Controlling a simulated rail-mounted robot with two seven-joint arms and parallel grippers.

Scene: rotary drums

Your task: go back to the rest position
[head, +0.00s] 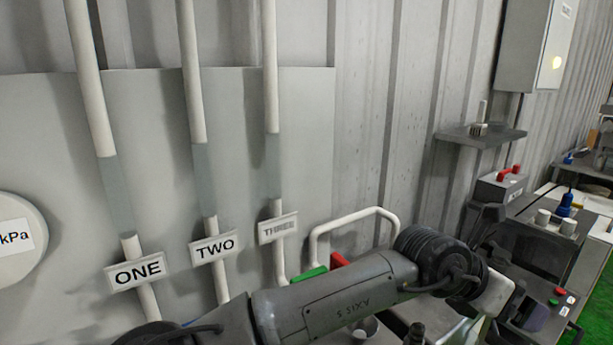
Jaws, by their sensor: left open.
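My left arm (340,298) comes in from the bottom and reaches right across the lower middle of the head view. Its wrist (435,258) is dark and ribbed. My left gripper (490,302) is at the far end of it, small and partly hidden by the wrist. It is open, and I see nothing held in it. My right gripper is not in view.
Three pipes labelled ONE (138,272), TWO (214,247) and THREE (278,228) run up a grey panel. A white bent pipe (352,219) is behind my arm. Machines (545,245), a red-handled box (500,187) and a shelf (481,136) stand right.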

